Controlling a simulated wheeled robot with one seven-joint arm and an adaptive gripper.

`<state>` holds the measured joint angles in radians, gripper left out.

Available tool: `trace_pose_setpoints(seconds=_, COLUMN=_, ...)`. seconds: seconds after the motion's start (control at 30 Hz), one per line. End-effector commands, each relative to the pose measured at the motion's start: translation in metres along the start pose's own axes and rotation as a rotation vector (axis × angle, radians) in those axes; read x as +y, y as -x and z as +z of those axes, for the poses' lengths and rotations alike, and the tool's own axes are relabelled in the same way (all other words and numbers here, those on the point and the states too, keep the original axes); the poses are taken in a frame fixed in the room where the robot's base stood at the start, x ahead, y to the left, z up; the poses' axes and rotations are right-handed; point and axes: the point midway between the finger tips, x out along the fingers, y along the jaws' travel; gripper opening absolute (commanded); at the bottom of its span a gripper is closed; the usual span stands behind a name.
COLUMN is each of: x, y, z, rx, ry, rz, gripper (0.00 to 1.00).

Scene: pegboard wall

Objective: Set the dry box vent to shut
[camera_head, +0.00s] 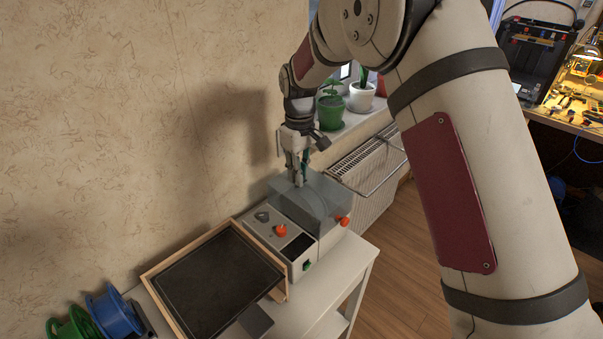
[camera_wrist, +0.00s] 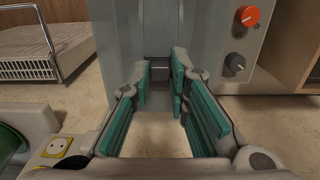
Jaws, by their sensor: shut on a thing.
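The dry box (camera_head: 293,250) is a pale box with a clear smoky cover (camera_head: 325,190), standing on the white table against the wall. My gripper (camera_head: 299,175) points down at the top of this cover. In the wrist view my gripper (camera_wrist: 160,88) has its teal-padded fingers on either side of a small dark grey tab (camera_wrist: 158,74), which I take to be the vent's handle. The fingers are closed on it. The vent's opening and its exact setting cannot be made out.
Orange-red knobs (camera_head: 280,231) and a green knob (camera_head: 307,266) stick out of the box. A wood-framed black tray (camera_head: 215,285) sits to its left, with blue (camera_head: 115,312) and green spools beyond. A radiator (camera_head: 368,170) and a potted plant (camera_head: 331,110) stand behind.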

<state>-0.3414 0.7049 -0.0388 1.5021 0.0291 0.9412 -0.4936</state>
Motion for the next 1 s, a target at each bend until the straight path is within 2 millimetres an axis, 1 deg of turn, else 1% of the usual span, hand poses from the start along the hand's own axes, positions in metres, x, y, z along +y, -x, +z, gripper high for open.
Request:
trace_pose_setpoints(seconds=0.03, x=0.000, y=0.001, z=-0.005, rx=0.013, ry=0.001, rz=0.004, gripper=0.18)
trace_pose_setpoints(seconds=0.07, x=0.000, y=0.001, z=-0.005, rx=0.014, ry=0.001, rz=0.004, gripper=0.25)
trace_pose_setpoints(seconds=0.1, x=0.000, y=0.001, z=-0.004, rx=0.013, ry=0.001, rz=0.004, gripper=0.34)
trace_pose_setpoints(seconds=0.13, x=0.000, y=0.001, z=-0.004, rx=0.012, ry=0.001, rz=0.003, gripper=0.37)
trace_pose_setpoints(seconds=0.4, x=0.000, y=0.001, z=-0.003, rx=0.009, ry=0.001, rz=0.002, gripper=0.37)
trace_pose_setpoints(seconds=0.53, x=0.000, y=0.008, z=-0.003, rx=0.009, ry=0.001, rz=0.002, gripper=0.37)
trace_pose_setpoints(seconds=0.67, x=0.001, y=0.027, z=-0.003, rx=0.012, ry=0.001, rz=0.003, gripper=0.37)
trace_pose_setpoints(seconds=0.8, x=0.001, y=0.057, z=-0.003, rx=0.013, ry=0.001, rz=0.004, gripper=0.37)
trace_pose_setpoints(seconds=1.0, x=0.000, y=0.094, z=-0.003, rx=0.012, ry=0.002, rz=0.004, gripper=0.37)
